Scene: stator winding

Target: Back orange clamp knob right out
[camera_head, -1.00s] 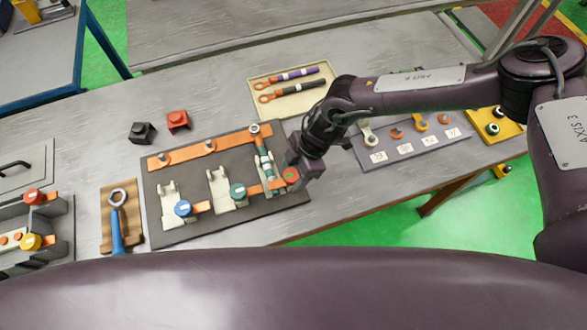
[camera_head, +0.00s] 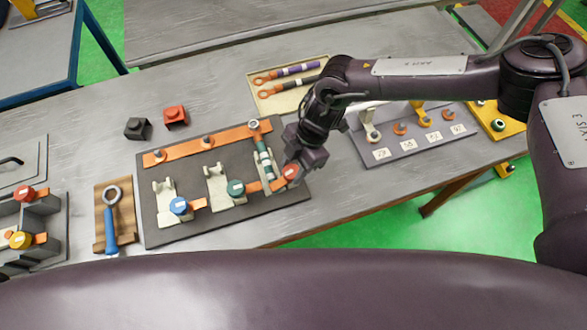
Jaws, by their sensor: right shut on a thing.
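The orange-red clamp knob (camera_head: 290,173) sits at the right end of the dark board (camera_head: 215,222), at the end of a short copper strip (camera_head: 272,186). My right gripper (camera_head: 297,166) is shut on this knob from the right and covers part of it. A green-and-white cable piece (camera_head: 263,160) lies on the pale clamp holder just left of it. A green knob (camera_head: 235,188) and a blue knob (camera_head: 179,206) stand further left on the same board. My left gripper is not in view.
A long copper bar (camera_head: 180,150) runs along the back of the board. A tray (camera_head: 262,104) with two cables lies behind it. A wrench (camera_head: 112,215) on wood lies left. A grey labelled plate (camera_head: 375,163) lies right, under my right arm.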

